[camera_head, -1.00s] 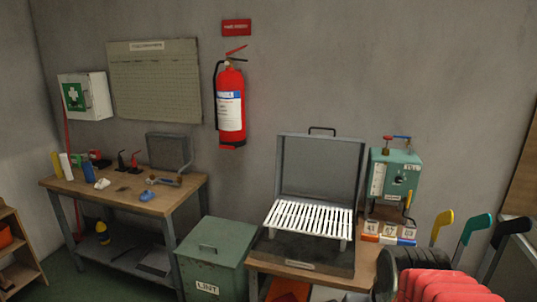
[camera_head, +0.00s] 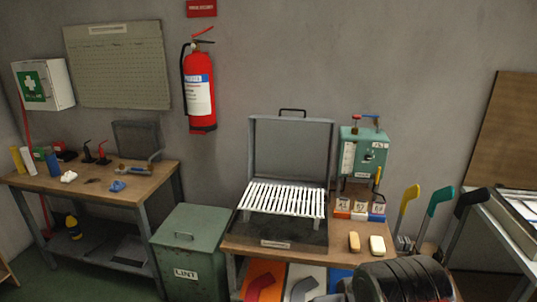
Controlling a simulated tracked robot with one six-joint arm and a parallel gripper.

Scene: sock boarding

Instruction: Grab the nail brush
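I cannot make out the nail brush for sure. Two small pale blocks, one yellowish (camera_head: 354,242) and one cream (camera_head: 377,245), lie side by side at the right front of the middle bench (camera_head: 268,251). A small blue item (camera_head: 118,186) and a small white item (camera_head: 69,176) lie on the left workbench (camera_head: 150,187). Any of these is too small to name with certainty.
A green lint bin (camera_head: 185,245) stands between the benches. A slatted white rack (camera_head: 282,198) sits in an open case. Yellow (camera_head: 408,197), teal (camera_head: 437,200) and black foot-shaped boards stand at right. A dark ribbed shape (camera_head: 400,280) fills the bottom right.

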